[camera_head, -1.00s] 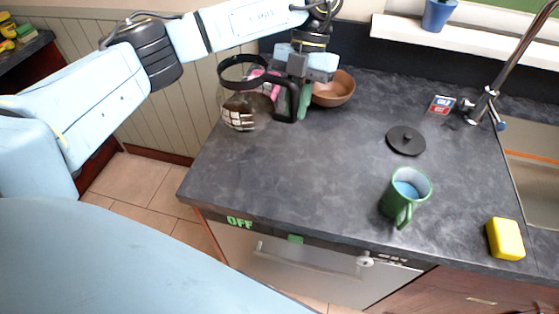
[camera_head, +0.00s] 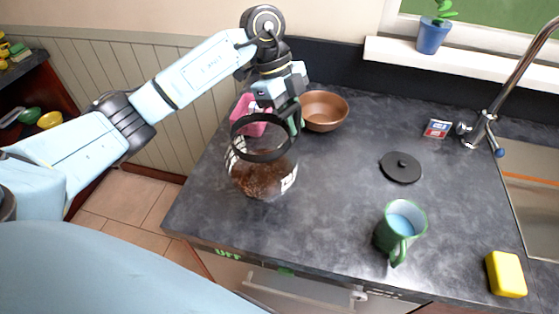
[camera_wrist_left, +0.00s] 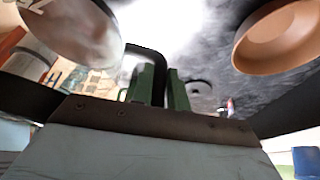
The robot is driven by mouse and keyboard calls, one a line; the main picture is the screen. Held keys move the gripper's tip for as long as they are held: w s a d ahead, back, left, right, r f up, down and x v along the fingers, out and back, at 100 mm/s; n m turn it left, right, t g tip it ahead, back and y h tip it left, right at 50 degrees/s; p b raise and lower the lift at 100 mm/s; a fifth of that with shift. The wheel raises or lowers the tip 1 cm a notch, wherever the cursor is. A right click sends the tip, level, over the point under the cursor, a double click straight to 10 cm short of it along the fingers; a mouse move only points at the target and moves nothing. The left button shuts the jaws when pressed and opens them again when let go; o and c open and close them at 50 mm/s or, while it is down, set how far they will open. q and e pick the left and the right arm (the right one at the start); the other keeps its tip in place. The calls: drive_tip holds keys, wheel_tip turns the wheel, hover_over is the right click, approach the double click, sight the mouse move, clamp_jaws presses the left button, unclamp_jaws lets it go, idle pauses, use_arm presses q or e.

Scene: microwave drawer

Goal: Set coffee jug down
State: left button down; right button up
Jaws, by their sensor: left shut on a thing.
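The coffee jug (camera_head: 262,179) is a clear glass pot with a black rim band and dark brown coffee in it. In the head view it appears over the left part of the dark counter, roughly upright; I cannot tell whether its base touches the counter. My left gripper (camera_head: 294,119) is behind and above it, shut on its black handle. In the left wrist view, the green fingers (camera_wrist_left: 160,88) grip the black handle (camera_wrist_left: 149,54), and the glass jug (camera_wrist_left: 75,32) shows at the upper left. My right gripper is not in view.
A brown bowl (camera_head: 324,111) and a pink thing (camera_head: 249,113) stand behind the jug. A black round lid (camera_head: 401,168), a green mug (camera_head: 399,232) and a yellow sponge (camera_head: 506,274) are to the right. The counter (camera_head: 335,190) between jug and mug is clear.

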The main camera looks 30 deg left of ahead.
use_arm(q)
drive_tip(key=shift+f, duration=3.65)
drive_tip(key=c, duration=1.4)
unclamp_jaws()
drive_tip(key=shift+f, duration=0.1)
drive_tip(key=shift+o, duration=0.2)
drive_tip(key=v, duration=1.2)
